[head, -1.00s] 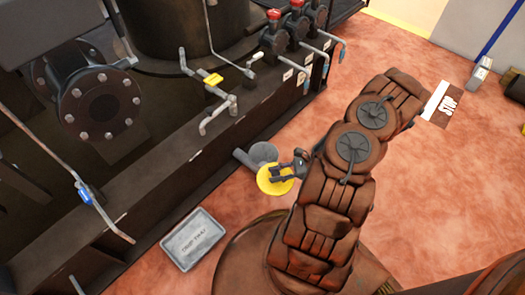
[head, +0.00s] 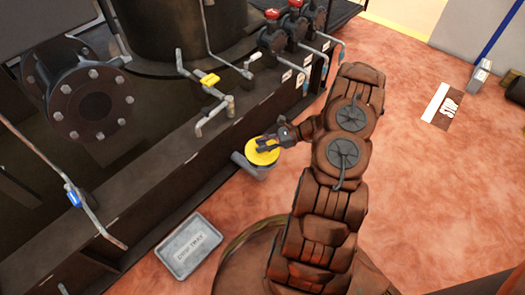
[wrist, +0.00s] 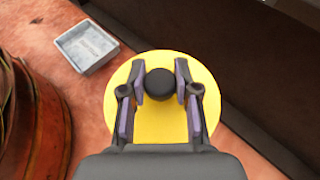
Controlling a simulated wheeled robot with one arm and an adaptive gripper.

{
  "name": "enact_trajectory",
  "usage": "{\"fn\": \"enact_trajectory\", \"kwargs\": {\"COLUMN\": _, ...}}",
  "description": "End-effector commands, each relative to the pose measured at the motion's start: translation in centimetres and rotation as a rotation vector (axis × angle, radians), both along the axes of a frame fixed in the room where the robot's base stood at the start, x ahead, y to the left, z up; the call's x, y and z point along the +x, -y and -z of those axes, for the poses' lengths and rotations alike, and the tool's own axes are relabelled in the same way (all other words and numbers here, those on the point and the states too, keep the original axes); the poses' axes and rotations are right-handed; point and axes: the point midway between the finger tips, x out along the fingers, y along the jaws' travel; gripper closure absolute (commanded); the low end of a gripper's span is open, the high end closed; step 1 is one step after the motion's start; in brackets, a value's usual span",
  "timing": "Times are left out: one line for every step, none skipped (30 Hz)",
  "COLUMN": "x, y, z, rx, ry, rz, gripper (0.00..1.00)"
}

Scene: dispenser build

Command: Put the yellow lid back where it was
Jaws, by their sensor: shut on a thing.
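The yellow lid (head: 261,153) is a round disc with a black knob (wrist: 160,84) at its centre. My gripper (head: 266,146) is shut on the knob, and the wrist view shows a finger on each side of it. In the head view the lid appears over the top of a grey pipe stub (head: 252,170) by the edge of the dark machine base. The lid covers the stub's mouth from sight. I cannot tell whether the lid touches it.
A grey drip tray (head: 189,247) lies on the reddish floor to the lower left. The dark machine base (head: 140,210) runs along the left. Red-handled valves (head: 272,35) and thin pipes stand above it. The floor to the right is largely clear.

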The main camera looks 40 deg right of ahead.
Motion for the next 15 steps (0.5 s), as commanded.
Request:
{"fn": "enact_trajectory", "kwargs": {"x": 0.1, "y": 0.0, "z": 0.8, "rx": 0.0, "ry": 0.0, "rz": -0.001, "gripper": 1.0}}
{"fn": "enact_trajectory", "kwargs": {"x": 0.0, "y": 0.1, "z": 1.3, "rx": 0.0, "ry": 0.0, "rz": 0.001, "gripper": 1.0}}
{"fn": "enact_trajectory", "kwargs": {"x": 0.0, "y": 0.1, "z": 2.0, "rx": 0.001, "ry": -0.001, "rz": 0.003, "gripper": 1.0}}
{"fn": "enact_trajectory", "kwargs": {"x": 0.0, "y": 0.1, "z": 2.4, "rx": 0.0, "ry": 0.0, "rz": 0.001, "gripper": 1.0}}
{"fn": "enact_trajectory", "kwargs": {"x": 0.0, "y": 0.1, "z": 2.8, "rx": 0.0, "ry": 0.0, "rz": 0.0, "gripper": 1.0}}
{"fn": "enact_trajectory", "kwargs": {"x": 0.0, "y": 0.1, "z": 3.3, "rx": -0.001, "ry": 0.001, "rz": 0.001, "gripper": 1.0}}
{"fn": "enact_trajectory", "kwargs": {"x": 0.1, "y": 0.1, "z": 3.5, "rx": -0.001, "ry": 0.001, "rz": 0.001, "gripper": 1.0}}
{"fn": "enact_trajectory", "kwargs": {"x": 0.1, "y": 0.1, "z": 3.6, "rx": -0.001, "ry": 0.002, "rz": 0.001, "gripper": 1.0}}
{"fn": "enact_trajectory", "kwargs": {"x": 0.1, "y": 0.1, "z": 3.6, "rx": -0.001, "ry": 0.002, "rz": 0.001, "gripper": 1.0}}
{"fn": "enact_trajectory", "kwargs": {"x": 0.1, "y": 0.1, "z": 3.6, "rx": -0.001, "ry": 0.002, "rz": 0.001, "gripper": 1.0}}
{"fn": "enact_trajectory", "kwargs": {"x": 0.1, "y": 0.1, "z": 3.5, "rx": -0.001, "ry": 0.002, "rz": 0.001, "gripper": 1.0}}
{"fn": "enact_trajectory", "kwargs": {"x": 0.1, "y": 0.1, "z": 3.5, "rx": -0.002, "ry": 0.003, "rz": 0.001, "gripper": 1.0}}
{"fn": "enact_trajectory", "kwargs": {"x": 0.1, "y": 0.1, "z": 3.5, "rx": -0.001, "ry": 0.002, "rz": 0.001, "gripper": 1.0}}
{"fn": "enact_trajectory", "kwargs": {"x": 0.1, "y": 0.1, "z": 3.5, "rx": -0.001, "ry": 0.002, "rz": 0.001, "gripper": 1.0}}
{"fn": "enact_trajectory", "kwargs": {"x": 0.1, "y": 0.1, "z": 3.5, "rx": -0.001, "ry": 0.002, "rz": 0.001, "gripper": 1.0}}
